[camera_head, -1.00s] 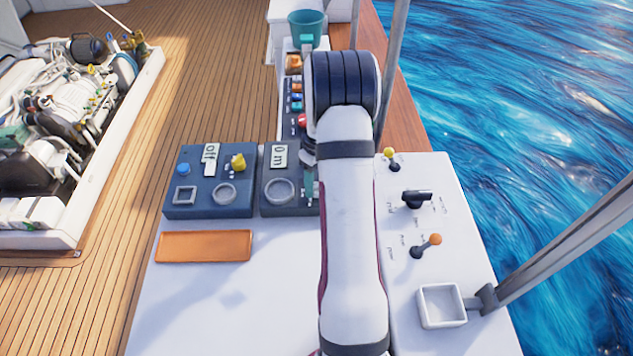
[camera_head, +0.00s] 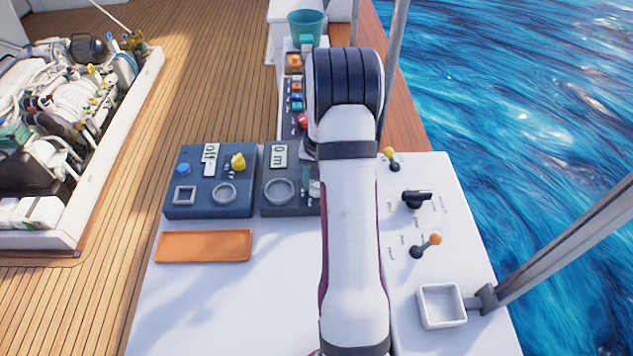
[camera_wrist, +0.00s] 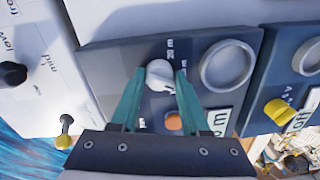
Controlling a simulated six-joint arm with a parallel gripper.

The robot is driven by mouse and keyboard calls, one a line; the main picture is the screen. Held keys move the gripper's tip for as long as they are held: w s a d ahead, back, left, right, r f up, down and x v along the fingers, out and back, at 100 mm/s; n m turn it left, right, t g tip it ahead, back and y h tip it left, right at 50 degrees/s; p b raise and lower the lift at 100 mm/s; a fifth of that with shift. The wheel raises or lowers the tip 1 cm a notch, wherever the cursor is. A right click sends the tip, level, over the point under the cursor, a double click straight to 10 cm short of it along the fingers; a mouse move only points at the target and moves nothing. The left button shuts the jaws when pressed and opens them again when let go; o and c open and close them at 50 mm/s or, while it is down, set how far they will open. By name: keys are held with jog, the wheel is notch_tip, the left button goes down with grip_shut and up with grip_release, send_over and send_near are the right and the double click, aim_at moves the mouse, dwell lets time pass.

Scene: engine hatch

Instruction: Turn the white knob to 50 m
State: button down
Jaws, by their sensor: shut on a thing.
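The white knob (camera_wrist: 159,75) sits on a dark blue panel box (camera_wrist: 110,68), with small printed marks around it. My gripper (camera_wrist: 160,73) has its teal fingers on either side of the knob and is shut on it. In the head view the knob (camera_head: 315,189) only just shows beside my arm, which hides most of that side of the box. The display plate (camera_head: 279,156) on this box reads 0 m. It also shows upside down and partly cut off in the wrist view (camera_wrist: 219,121).
A round dial (camera_head: 280,192) and an orange button (camera_wrist: 173,121) are on the same box. A second box with a yellow knob (camera_head: 238,162) stands to its left. An orange tray (camera_head: 204,246) lies in front. Levers (camera_head: 428,245) stand right of my arm.

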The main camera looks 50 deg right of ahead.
jog(key=m, duration=0.4)
jog(key=shift+s+d+r, duration=0.1)
jog(key=shift+d, duration=0.05)
jog(key=shift+m, duration=1)
jog(key=shift+s+a, duration=0.1)
jog(key=shift+a, duration=0.1)
jog(key=shift+c, duration=2.2)
grip_release()
jog(key=shift+r, duration=0.25)
notch_tip(320, 180, up, 15)
jog(key=shift+s, duration=0.25)
